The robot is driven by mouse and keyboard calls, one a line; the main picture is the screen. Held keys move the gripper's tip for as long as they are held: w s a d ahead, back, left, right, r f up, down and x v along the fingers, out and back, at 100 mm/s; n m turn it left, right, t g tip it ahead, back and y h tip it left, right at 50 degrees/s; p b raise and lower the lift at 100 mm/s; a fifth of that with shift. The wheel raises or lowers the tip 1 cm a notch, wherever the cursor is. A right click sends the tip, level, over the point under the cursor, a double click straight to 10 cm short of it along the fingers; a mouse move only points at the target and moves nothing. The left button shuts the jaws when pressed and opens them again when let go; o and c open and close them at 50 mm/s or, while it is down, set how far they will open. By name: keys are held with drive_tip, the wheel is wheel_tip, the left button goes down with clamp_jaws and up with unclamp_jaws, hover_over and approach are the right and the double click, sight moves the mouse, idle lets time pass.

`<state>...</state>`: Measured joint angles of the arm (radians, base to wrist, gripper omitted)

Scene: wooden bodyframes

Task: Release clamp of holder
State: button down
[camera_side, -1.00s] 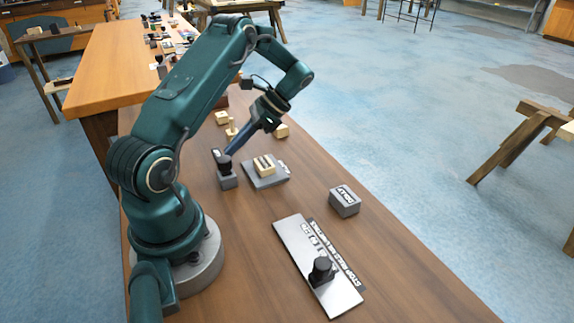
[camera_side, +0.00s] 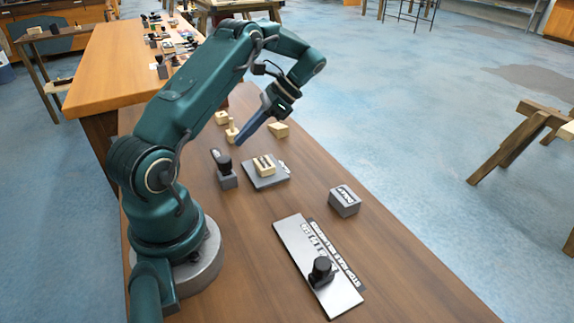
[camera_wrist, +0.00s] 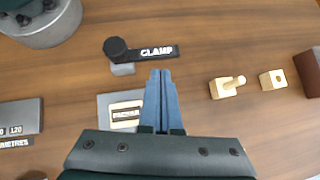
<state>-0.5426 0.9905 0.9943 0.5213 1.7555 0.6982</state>
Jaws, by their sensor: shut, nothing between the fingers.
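The black clamp lever (camera_side: 221,160), a round knob with an arm lettered CLAMP, sits on a small grey block (camera_side: 228,180). In the wrist view the lever (camera_wrist: 150,51) points to the right of its knob. Beside it is the grey holder plate (camera_side: 254,181) with a light wooden piece (camera_side: 264,166) on it; in the wrist view my fingers partly cover this plate (camera_wrist: 104,104). My gripper (camera_side: 239,143) has its blue fingers shut and empty, above the table and apart from the lever. The fingertips show in the wrist view (camera_wrist: 160,72) below the lever's lettered end.
Several small wooden pieces stand past the holder, including an upright peg (camera_side: 231,130) close to my fingers and a block (camera_side: 278,130). A grey lettered block (camera_side: 344,201) and a metal plate (camera_side: 301,247) with a black knob (camera_side: 321,271) lie nearer the front. Bare table separates them.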

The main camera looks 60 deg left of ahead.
drive_tip(key=shift+w+d+r, duration=0.15)
drive_tip(key=shift+w+r, duration=0.35)
drive_tip(key=shift+w+d+r, duration=0.1)
drive_tip(key=shift+w+r, duration=0.05)
drive_tip(key=w+d+r+m+t+y, duration=0.1)
drive_tip(key=d+r+t+y, duration=0.1)
drive_tip(key=d+r+t, duration=0.65)
drive_tip(key=s+d+n+t+h, duration=0.1)
drive_tip(key=s+d+t+h, duration=0.1)
drive_tip(key=d, duration=0.5)
drive_tip(key=s+d+n+t+h, duration=0.2)
drive_tip(key=s+d+t, duration=0.2)
drive_tip(key=d, duration=0.4)
drive_tip(key=shift+r+n, duration=0.25)
drive_tip(key=shift+n, duration=0.05)
